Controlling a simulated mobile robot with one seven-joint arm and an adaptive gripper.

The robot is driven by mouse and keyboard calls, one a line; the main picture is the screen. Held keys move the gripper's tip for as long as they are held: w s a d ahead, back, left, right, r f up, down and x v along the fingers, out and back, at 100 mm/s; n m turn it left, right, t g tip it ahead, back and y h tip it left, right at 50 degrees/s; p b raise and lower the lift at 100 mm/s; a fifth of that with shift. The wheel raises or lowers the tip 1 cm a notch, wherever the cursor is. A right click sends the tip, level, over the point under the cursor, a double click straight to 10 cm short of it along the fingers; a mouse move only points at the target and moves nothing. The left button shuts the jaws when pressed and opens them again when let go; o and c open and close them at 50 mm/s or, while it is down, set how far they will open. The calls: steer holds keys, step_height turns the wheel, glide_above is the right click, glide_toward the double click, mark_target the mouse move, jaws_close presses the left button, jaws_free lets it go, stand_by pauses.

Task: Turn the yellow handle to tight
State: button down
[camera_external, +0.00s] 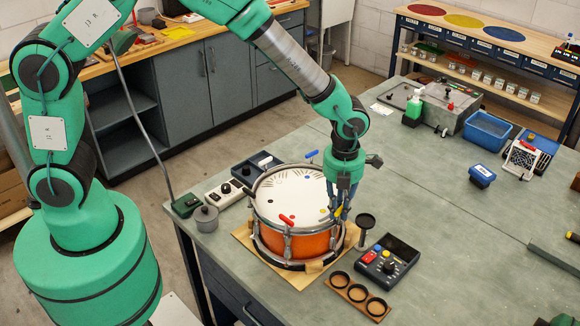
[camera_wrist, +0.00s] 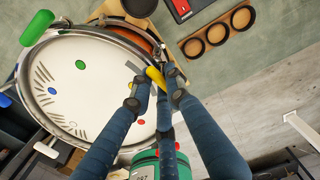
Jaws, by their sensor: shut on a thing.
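The drum (camera_external: 293,240) has an orange shell, a metal rim and a white head with small coloured dots. It sits on a tan board on the bench. The yellow handle (camera_external: 338,212) is at the drum's right rim; it also shows in the wrist view (camera_wrist: 156,77). I cannot read any tight marking.
A red handle (camera_external: 286,220) and a blue handle (camera_external: 312,154) stand at the rim; a green handle (camera_wrist: 37,27) shows in the wrist view. Right of the drum are a black control box (camera_external: 402,250), a ringed wooden holder (camera_external: 357,296) and a dark round stand (camera_external: 366,221).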

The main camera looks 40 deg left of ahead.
mark_target(340, 207)
steer(key=shift+r+m, duration=0.1)
steer(key=shift+m, duration=0.6)
steer(key=c, duration=1.7)
jaws_free()
steer(key=shift+o, duration=0.2)
step_height(340, 207, up, 12)
